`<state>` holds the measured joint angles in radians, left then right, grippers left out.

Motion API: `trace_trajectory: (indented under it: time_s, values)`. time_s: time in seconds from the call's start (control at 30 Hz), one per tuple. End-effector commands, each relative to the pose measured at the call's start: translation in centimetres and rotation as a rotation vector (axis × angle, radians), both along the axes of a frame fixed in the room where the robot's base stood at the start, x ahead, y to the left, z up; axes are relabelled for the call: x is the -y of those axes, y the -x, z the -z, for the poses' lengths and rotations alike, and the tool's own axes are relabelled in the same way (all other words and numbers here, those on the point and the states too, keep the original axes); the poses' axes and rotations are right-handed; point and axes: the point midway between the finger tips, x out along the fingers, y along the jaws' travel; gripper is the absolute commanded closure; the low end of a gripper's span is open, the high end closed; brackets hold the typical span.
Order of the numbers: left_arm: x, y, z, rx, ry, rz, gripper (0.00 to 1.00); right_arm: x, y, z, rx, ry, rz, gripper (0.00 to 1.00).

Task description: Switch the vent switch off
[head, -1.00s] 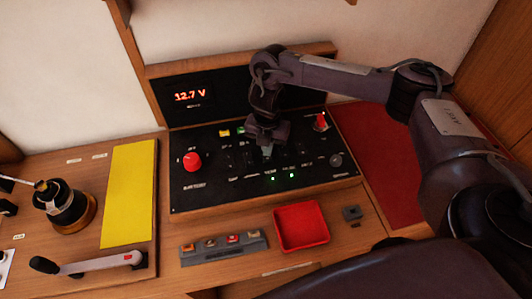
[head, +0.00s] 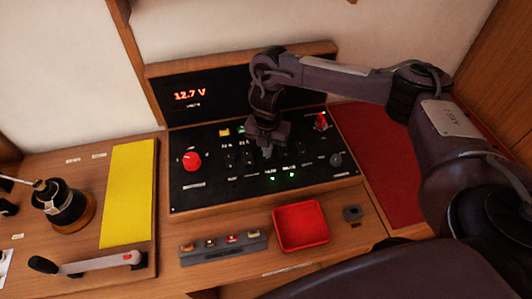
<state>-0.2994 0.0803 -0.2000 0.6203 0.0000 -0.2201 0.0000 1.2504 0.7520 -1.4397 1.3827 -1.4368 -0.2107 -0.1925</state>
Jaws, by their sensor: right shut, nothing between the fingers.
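The black switch panel (head: 210,192) stands at the centre, with several small toggle switches and labels too small to read, so I cannot tell which is the vent switch. Two green lights (head: 281,177) glow on its lower part. My right gripper (head: 267,153) is shut and empty, pointing down over the middle of the panel, close to the row of switches above the lights. It hides part of that row, and I cannot tell whether it touches a switch. My left gripper is not in view.
A red knob (head: 192,161) sits at the panel's left and a red switch (head: 321,121) at its upper right. A lit display (head: 190,95) reads 12.7 V. In front lie a red tray (head: 301,226) and a grey fuse strip (head: 224,246). A winch handle (head: 88,263) is at left.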

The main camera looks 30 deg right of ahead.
Motion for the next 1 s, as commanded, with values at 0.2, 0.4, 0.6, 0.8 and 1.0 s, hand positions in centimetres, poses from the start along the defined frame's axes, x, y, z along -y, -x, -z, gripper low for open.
trace_trajectory:
  time_s: [0.2, 0.4, 0.6, 0.8, 1.0]
  values:
    - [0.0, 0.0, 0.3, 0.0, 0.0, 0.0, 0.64, 0.0, 0.0, 0.4, 0.0, 0.0, 0.0, 1.0]
    - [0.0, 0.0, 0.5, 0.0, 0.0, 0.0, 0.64, 0.0, 0.0, 0.7, 0.0, 0.0, 0.0, 1.0]
    - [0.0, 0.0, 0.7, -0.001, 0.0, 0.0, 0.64, 0.0, 0.0, 1.0, 0.0, 0.0, 0.0, 1.0]
    - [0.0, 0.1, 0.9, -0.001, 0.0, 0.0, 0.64, 0.0, 0.0, 1.3, 0.0, 0.0, 0.0, 1.0]
    - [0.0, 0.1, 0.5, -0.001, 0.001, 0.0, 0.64, 0.0, 0.0, 0.9, 0.001, 0.001, 0.0, 1.0]
